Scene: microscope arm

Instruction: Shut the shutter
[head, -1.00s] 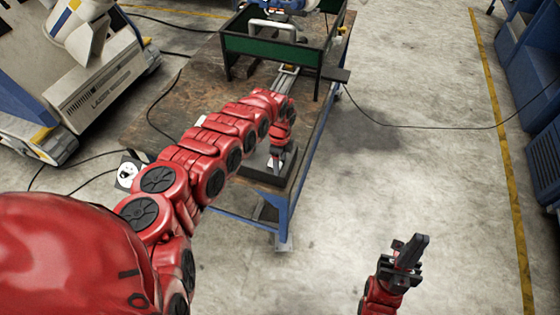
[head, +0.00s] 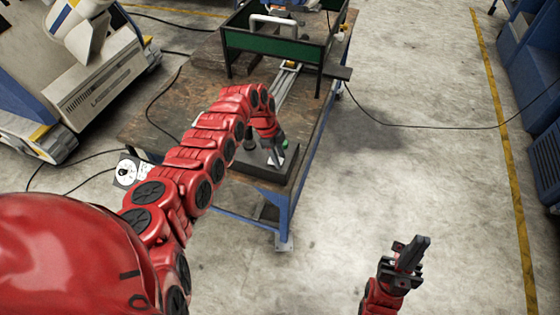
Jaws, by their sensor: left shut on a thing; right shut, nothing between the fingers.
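No part is clearly recognisable as the shutter. A dark control box (head: 262,168) sits on the near corner of the workbench, with a green button (head: 285,144) and a black upright knob or lever (head: 249,141) on it. My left gripper (head: 277,161) points down at the top of this box, to the right of the black knob. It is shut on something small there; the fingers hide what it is. My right gripper (head: 411,255) is shut and empty, out over the floor to the right of the bench.
A green-walled frame (head: 270,44) with a white handle (head: 273,24) stands farther back on the workbench (head: 165,112). A metal rail (head: 284,84) runs from it toward the box. A white and blue machine (head: 98,85) is at left. Floor at right is mostly clear.

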